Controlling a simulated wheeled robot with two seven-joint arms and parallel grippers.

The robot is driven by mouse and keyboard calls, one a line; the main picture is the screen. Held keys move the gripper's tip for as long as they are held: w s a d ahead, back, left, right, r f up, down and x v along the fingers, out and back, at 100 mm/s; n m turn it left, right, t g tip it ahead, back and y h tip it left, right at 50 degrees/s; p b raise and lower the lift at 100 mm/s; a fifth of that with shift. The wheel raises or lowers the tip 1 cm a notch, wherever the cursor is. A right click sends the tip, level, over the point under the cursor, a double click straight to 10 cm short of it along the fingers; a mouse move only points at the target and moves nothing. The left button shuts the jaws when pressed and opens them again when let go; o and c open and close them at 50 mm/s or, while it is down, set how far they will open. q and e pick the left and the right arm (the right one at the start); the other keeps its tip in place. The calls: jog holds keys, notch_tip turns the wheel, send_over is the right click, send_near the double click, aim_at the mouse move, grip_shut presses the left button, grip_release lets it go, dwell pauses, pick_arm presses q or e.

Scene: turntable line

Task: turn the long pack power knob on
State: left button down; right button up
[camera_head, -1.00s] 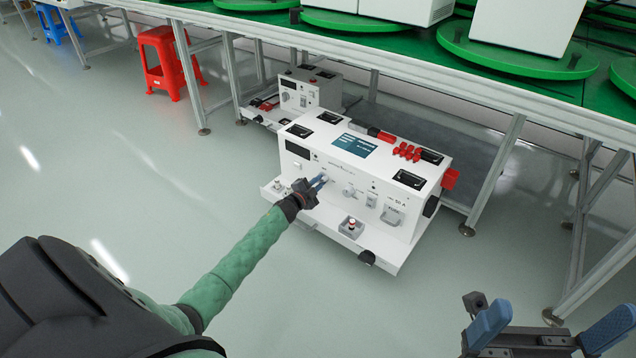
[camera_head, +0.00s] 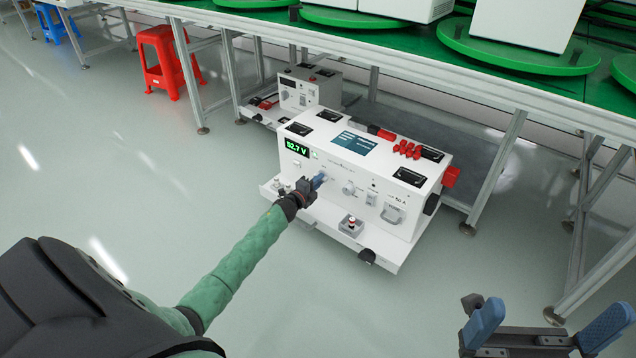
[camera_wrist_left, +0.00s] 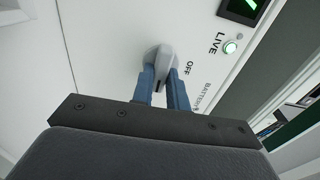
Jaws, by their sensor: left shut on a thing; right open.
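The long white power pack (camera_head: 395,168) stands on a low base in front of the conveyor table. Its display (camera_head: 297,148) is lit green and reads about 52.7 V. My left gripper (camera_head: 319,181) is at the left part of the pack's front panel. In the left wrist view its blue fingers (camera_wrist_left: 164,88) are shut on the grey power knob (camera_wrist_left: 163,62), beside the words OFF and BATTERY. In the head view the fingers hide the knob. My right gripper (camera_head: 545,330) is open and empty at the lower right, away from the pack.
A smaller white pack (camera_head: 310,90) stands behind the long one. The green-topped table (camera_head: 400,50) and its metal legs rise behind and right. A red stool (camera_head: 165,62) stands at the back left. The floor in front is clear.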

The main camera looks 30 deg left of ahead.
pick_arm(q)
jog(key=shift+f, duration=0.15)
jog(key=c, duration=1.4)
grip_release()
jog(key=shift+s+a+p, duration=0.15)
jog(key=shift+s+p, duration=0.4)
jog(key=shift+s, duration=1.45)
jog(key=shift+s+a+p, duration=0.1)
jog(key=shift+s+p, duration=0.4)
jog(key=shift+s, duration=1.45)
